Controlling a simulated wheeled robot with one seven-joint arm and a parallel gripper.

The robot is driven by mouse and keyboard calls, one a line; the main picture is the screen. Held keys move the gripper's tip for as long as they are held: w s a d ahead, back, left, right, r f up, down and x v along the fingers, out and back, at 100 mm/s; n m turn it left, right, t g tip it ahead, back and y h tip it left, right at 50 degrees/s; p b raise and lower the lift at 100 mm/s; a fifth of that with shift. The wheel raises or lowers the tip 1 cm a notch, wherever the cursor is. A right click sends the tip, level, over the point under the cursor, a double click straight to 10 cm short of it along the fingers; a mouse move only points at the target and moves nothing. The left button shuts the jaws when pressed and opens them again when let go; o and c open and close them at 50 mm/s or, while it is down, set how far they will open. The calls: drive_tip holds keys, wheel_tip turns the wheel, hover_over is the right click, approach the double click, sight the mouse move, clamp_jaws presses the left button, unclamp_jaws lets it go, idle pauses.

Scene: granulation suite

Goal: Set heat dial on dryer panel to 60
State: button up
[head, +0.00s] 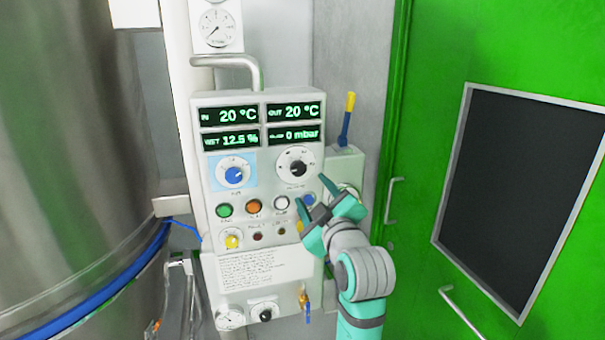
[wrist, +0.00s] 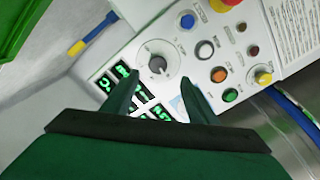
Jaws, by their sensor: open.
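The dryer panel (head: 200,194) is a pale upright box with green-lit displays reading IN 20 °C, OUT 20 °C, 12.5 % and 0 mbar. It has a blue dial (head: 233,175) on a light-blue patch at left and a black dial (head: 297,167) at right. The dial labels are too small to read. My gripper (head: 310,188) is open and empty in front of the panel's right side, below the black dial. In the wrist view the black dial (wrist: 157,64) lies just beyond my fingertips (wrist: 159,80). The blue dial is hidden there; part of its light-blue patch shows.
Green (head: 224,211), orange (head: 254,206) and white (head: 281,203) buttons sit below the dials, with a yellow knob (head: 232,241) lower left. A yellow-and-blue lever (head: 346,118) rises at right. A steel vessel (head: 75,150) stands left and a green door (head: 430,130) right.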

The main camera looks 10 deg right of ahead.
sight(299, 170)
drive_tip(key=w, duration=1)
drive_tip(key=shift+w+a+r, duration=0.25)
drive_tip(key=shift+w+r, duration=0.1)
drive_tip(key=shift+r, duration=0.05)
drive_tip(key=c, duration=1.1)
drive_tip(key=shift+a, duration=0.1)
